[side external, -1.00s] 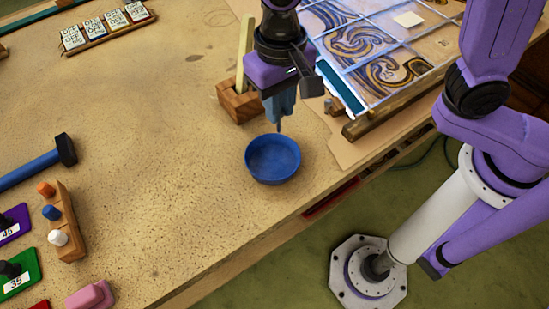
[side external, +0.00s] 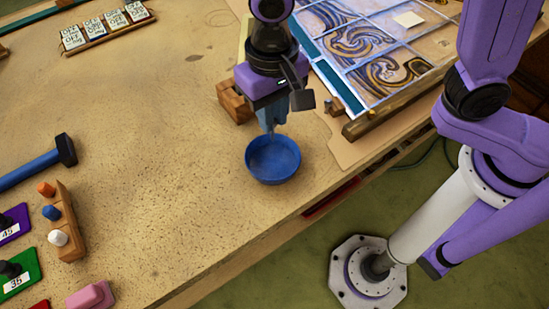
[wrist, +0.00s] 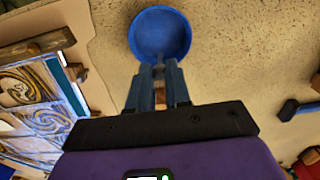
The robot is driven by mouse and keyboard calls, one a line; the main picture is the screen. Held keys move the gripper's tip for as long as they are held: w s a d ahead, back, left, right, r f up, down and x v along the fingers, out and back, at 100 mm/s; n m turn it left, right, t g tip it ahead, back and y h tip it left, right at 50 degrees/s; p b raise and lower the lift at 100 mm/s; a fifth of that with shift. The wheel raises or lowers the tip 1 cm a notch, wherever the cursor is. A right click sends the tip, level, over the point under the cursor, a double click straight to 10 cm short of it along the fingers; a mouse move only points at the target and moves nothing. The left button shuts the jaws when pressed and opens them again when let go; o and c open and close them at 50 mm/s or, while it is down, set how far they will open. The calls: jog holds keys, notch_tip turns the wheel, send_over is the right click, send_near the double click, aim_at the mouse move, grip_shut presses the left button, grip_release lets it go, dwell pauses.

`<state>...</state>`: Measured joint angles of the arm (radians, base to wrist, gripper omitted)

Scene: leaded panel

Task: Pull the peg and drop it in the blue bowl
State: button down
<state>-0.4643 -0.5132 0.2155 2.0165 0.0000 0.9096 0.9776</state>
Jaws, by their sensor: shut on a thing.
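The blue bowl (side external: 273,165) sits on the bench near its front edge, and its inside looks empty. It also shows at the top of the wrist view (wrist: 160,38). My gripper (side external: 272,128) points down at the bowl's far rim. In the wrist view my gripper (wrist: 160,70) is shut on the peg (wrist: 158,59), a small thin grey piece whose end pokes past the fingertips toward the bowl. Most of the peg is hidden between the fingers. I cannot tell its exact height above the rim.
A wooden block (side external: 234,103) stands just behind the bowl, left of my gripper. The leaded panel (side external: 375,55) lies at the back right, with a wooden bar (side external: 385,107) along its front. A hammer (side external: 40,160) lies far left. The bench left of the bowl is clear.

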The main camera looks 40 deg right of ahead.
jog(key=shift+f, duration=0.1)
jog(key=shift+f, duration=1.35)
send_over(276, 162)
jog(key=shift+a+f, duration=0.2)
jog(key=shift+f, duration=1.05)
jog(key=shift+a+f, duration=0.15)
jog(key=shift+f, duration=1.1)
dwell(1.2)
jog(key=c, duration=1)
grip_release()
